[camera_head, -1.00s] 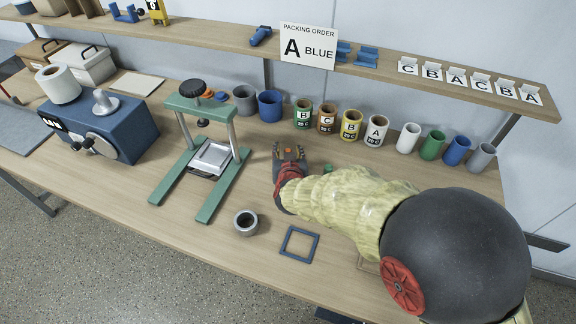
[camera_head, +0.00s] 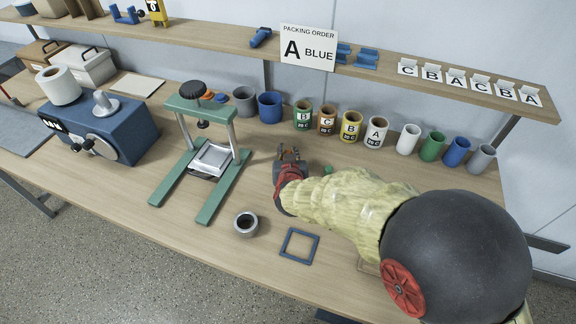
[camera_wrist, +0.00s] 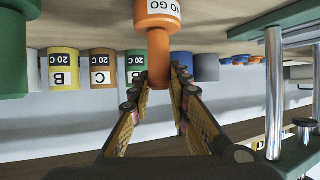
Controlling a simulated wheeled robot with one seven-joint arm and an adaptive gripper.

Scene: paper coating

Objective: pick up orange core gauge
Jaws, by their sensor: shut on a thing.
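The orange core gauge (camera_wrist: 158,48) shows in the wrist view, with a thick head marked "NO GO" and a narrower shank. My gripper (camera_wrist: 166,82) is shut on the shank, one finger on each side, with the head beyond the fingertips. In the head view my gripper (camera_head: 290,154) is low over the table, right of the green press frame, and the gauge is mostly hidden by the fingers.
The green press frame (camera_head: 163,179) stands left of my gripper. A row of lettered and plain cups, including the yellow cup (camera_head: 350,126), stands behind it. A grey ring (camera_head: 246,224) and a blue square frame (camera_head: 299,246) lie in front. A small green thing (camera_head: 328,170) is close at right.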

